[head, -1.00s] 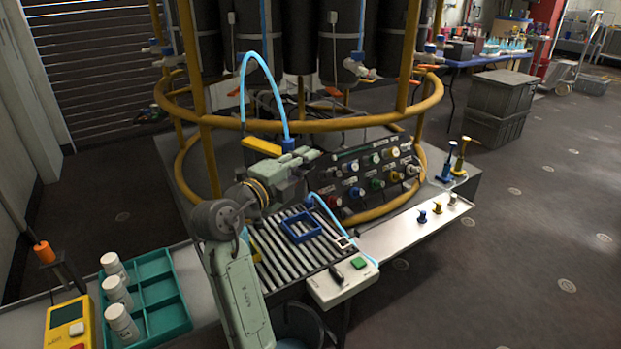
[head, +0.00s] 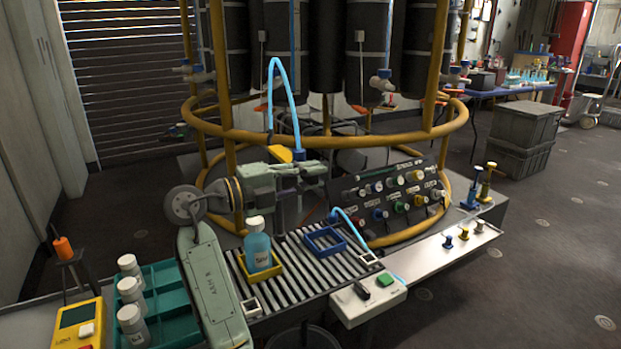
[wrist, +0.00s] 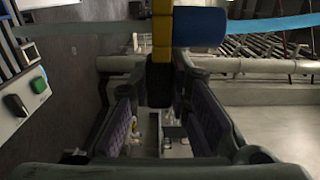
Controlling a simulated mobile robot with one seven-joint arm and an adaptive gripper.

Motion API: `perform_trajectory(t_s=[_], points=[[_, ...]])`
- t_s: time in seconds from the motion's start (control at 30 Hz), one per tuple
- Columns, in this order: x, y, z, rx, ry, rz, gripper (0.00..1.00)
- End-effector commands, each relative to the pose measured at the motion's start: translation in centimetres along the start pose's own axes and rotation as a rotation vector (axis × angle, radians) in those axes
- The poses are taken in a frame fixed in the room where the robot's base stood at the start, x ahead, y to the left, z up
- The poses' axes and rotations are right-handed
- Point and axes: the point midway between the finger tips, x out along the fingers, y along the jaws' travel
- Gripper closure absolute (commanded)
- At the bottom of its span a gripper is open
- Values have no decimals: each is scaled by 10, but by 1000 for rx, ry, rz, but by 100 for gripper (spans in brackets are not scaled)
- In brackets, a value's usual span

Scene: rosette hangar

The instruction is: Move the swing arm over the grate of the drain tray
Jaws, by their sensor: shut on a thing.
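The swing arm shows in the head view as a yellow bar (head: 284,155) with a blue end (head: 298,155) and a looping light-blue hose. It is at the far side of the drain tray, behind its slatted grate (head: 330,262), not above the slats as far as I can tell. My gripper (head: 312,192) is at the swing arm, shut on its dark grip. In the wrist view the yellow bar (wrist: 162,35) and blue end (wrist: 198,28) stand ahead of my gripper (wrist: 163,120), with the dark grip (wrist: 160,85) between the fingers. The contact is partly hidden.
On the grate are a blue-liquid bottle (head: 258,247) in a yellow frame and an empty blue frame (head: 324,242). A switch box (head: 367,300) is at the tray's front. A knob panel (head: 400,200) and yellow ring rail (head: 340,142) stand close behind. A teal rack (head: 165,305) holds white bottles.

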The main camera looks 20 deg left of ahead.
Motion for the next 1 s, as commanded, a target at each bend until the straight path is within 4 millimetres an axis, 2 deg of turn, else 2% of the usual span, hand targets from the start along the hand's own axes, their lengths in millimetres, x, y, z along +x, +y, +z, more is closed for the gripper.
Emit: perform_trajectory(t_s=[0.17,0.2,0.47,0.8,0.87,1.0], points=[[1,0,0,0,0,-1,100],[1,-1,0,0,-1,-1,80],[1,0,0,0,-1,-1,63],[-2,0,0,0,-2,-1,62],[-6,0,1,-1,-3,-1,62],[-28,-1,1,0,-5,-2,62]])
